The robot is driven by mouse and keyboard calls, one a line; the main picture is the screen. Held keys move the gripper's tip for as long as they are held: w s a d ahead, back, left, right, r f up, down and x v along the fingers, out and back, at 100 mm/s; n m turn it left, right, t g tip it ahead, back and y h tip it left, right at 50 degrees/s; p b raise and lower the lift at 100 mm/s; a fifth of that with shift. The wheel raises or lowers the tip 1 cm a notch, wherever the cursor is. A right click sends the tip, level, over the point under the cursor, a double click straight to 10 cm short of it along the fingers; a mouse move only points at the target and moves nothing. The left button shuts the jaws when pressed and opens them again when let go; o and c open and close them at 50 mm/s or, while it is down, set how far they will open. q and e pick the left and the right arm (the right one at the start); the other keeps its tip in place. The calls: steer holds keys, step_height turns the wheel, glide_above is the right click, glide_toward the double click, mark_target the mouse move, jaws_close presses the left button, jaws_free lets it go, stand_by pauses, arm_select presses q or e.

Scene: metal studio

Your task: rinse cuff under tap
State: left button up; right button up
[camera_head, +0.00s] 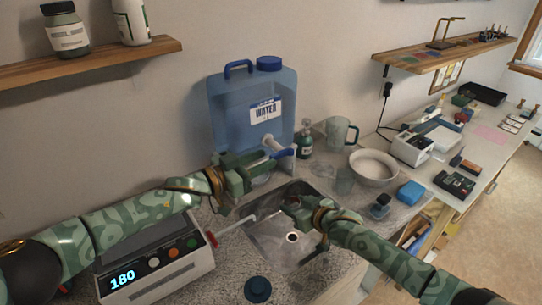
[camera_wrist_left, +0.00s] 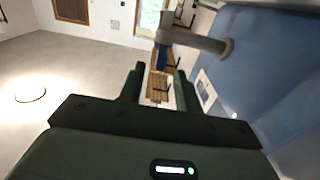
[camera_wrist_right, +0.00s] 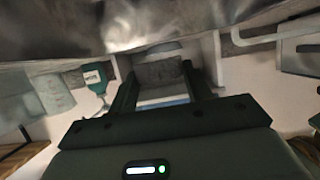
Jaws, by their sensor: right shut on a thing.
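My left gripper (camera_head: 268,160) is beside the tap of the blue water tank (camera_head: 226,105), close to the tap's blue lever (camera_head: 282,154). In the left wrist view its fingers (camera_wrist_left: 160,82) stand apart with nothing seen between them, and the grey tap (camera_wrist_left: 198,40) lies just beyond. My right gripper (camera_head: 288,206) is low over the metal sink (camera_head: 270,240), below the tap. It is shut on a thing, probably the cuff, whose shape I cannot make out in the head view. In the right wrist view a pale band shows near the fingertips (camera_wrist_right: 160,68).
A grey device (camera_head: 160,268) reading 180 stands left of the sink. A red-handled rod (camera_head: 236,225) reaches over the sink's left edge. A green bottle (camera_head: 305,145), clear jug (camera_head: 341,133), white bowl (camera_head: 373,169) and blue block (camera_head: 411,192) stand to the right.

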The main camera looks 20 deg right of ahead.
mark_target(271, 157)
arm_select(q)
steer(key=shift+x, duration=1.65)
jaws_close()
